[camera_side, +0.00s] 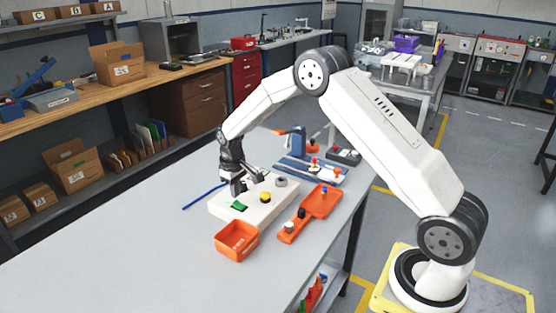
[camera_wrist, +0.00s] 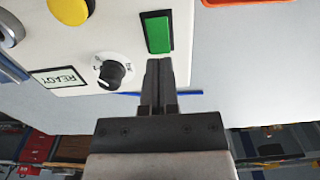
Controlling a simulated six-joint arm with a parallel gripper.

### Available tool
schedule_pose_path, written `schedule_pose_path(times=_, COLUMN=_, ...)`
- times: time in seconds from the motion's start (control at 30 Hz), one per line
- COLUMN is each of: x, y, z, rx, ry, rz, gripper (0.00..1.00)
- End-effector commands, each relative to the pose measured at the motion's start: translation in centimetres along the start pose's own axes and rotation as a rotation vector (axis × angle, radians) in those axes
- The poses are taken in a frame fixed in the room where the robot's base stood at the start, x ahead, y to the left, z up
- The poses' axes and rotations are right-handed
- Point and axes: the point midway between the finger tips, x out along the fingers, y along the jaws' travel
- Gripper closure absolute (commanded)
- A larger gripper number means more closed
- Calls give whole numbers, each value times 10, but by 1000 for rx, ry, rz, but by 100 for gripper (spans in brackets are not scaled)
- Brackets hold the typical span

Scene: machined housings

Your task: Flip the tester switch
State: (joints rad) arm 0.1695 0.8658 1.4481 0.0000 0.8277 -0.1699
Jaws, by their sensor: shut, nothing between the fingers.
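The tester is a white box (camera_side: 248,208) on the grey table, below my gripper (camera_side: 238,190). A green rocker switch (camera_side: 239,206) sits on its top face, and it also shows in the wrist view (camera_wrist: 157,35). The wrist view shows my gripper (camera_wrist: 159,64) shut and empty, with its fingertips just below the green switch in the picture. I cannot tell whether they touch the panel.
An orange bin (camera_side: 236,243) stands in front of the tester. An orange tray (camera_side: 322,205) with small parts lies to its right. A blue rod (camera_side: 203,197) lies to its left. Blue fixtures (camera_side: 310,172) are behind. The table's front left is clear.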

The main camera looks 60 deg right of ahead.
Motion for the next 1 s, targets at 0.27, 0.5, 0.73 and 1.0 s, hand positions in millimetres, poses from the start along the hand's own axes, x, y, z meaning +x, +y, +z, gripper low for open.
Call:
schedule_pose_path(times=0.27, x=0, y=0, z=0, rx=0, ry=0, rz=0, gripper=100)
schedule_pose_path(times=0.5, x=0, y=0, z=0, rx=0, ry=0, rz=0, gripper=100)
schedule_pose_path(times=0.73, x=3, y=0, z=0, rx=0, ry=0, rz=0, gripper=100)
schedule_pose_path(times=1.0, x=6, y=0, z=0, rx=0, ry=0, rz=0, gripper=100)
